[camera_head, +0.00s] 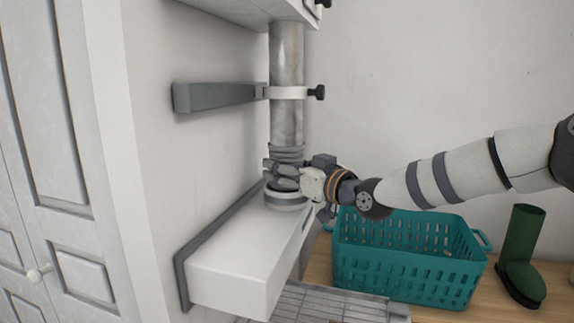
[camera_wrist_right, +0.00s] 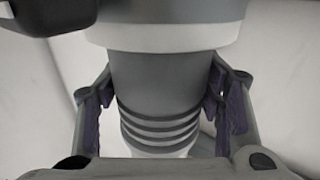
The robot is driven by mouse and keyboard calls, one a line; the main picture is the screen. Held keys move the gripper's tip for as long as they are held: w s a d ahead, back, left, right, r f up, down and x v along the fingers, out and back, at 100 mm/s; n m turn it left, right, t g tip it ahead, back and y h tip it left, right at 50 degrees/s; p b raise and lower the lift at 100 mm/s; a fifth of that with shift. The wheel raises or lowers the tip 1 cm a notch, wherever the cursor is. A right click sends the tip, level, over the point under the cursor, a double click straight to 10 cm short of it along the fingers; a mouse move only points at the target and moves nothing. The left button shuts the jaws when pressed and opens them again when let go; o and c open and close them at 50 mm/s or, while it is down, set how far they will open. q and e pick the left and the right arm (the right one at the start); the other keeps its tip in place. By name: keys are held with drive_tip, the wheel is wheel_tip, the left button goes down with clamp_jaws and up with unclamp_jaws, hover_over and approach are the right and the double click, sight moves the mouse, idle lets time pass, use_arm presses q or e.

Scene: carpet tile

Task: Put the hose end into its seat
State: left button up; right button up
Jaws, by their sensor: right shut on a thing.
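The hose (camera_head: 287,55) is a grey, mottled tube hanging upright, with a ribbed cuff (camera_head: 287,153) near its lower end. My right gripper (camera_head: 284,174) is shut on the grey hose end below the ribs. In the right wrist view the smooth grey hose end (camera_wrist_right: 160,80) stands between my two purple-padded fingers. The seat, a pale round collar (camera_head: 287,201), sits on a white box-like ledge (camera_head: 236,259) just under my gripper. My fingers hide where hose end and collar meet in the head view, so I cannot tell how deep it sits. My left gripper is out of view.
A grey wall arm (camera_head: 215,96) with a white clamp ring (camera_head: 288,92) and dark knob surrounds the hose higher up. A teal basket (camera_head: 405,259) stands under my right arm, with a green boot (camera_head: 521,258) beside it. A panelled white door (camera_head: 55,150) is at left.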

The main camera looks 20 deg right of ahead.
drive_tip(key=shift+f, duration=1.2)
drive_tip(key=o, duration=1.3)
drive_tip(key=shift+f, duration=0.15)
drive_tip(key=shift+f, duration=0.15)
drive_tip(key=v, duration=1.2)
drive_tip(key=shift+d+r, duration=0.15)
drive_tip(key=shift+r, duration=0.2)
